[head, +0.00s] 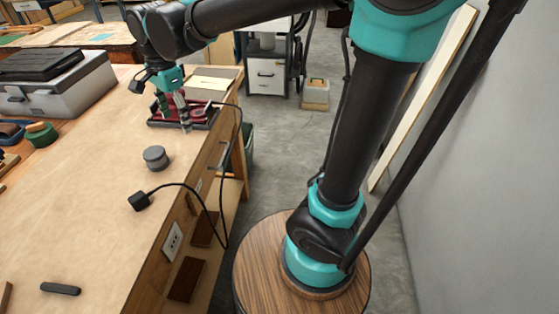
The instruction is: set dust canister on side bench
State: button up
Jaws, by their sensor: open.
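A small grey round canister (155,158) with a darker lid stands upright on the wooden workbench (95,215); it may be the dust canister, but I cannot read any label. My gripper (174,122) is open and points down at the far end of this bench, beyond and slightly right of the canister. It is over or in front of a dark tray (208,121) with dark red items; I cannot tell whether the fingertips touch anything. Another wooden bench (70,36) stands farther back at the upper left; which bench is the side bench is not clear.
A black plug (138,201) with a cable lies near the canister, and the cable hangs over the bench edge. A grey toolbox (65,90) and a green round object (41,134) sit at left. A dark bar (60,289) lies in front. A grey wall (480,170) stands at right.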

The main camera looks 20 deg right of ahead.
jog(key=d+f+n+t, duration=0.1)
jog(key=d+f+n, duration=0.3)
jog(key=d, duration=0.5)
jog(key=d+f+n+t, duration=0.1)
jog(key=d+f+n, duration=0.1)
jog(key=d+f, duration=0.65)
jog(key=s+d+f+n, duration=0.2)
jog(key=s+d, duration=0.2)
jog(key=d, duration=0.1)
jog(key=s+d+f+n+t, duration=0.1)
jog(key=s+d+f+n, duration=0.2)
jog(key=d, duration=0.3)
jog(key=shift+s+d+f+t+h, duration=0.25)
jog(key=shift+s+f+t+h, duration=0.05)
jog(key=shift+s, duration=0.05)
jog(key=shift+c, duration=0.4)
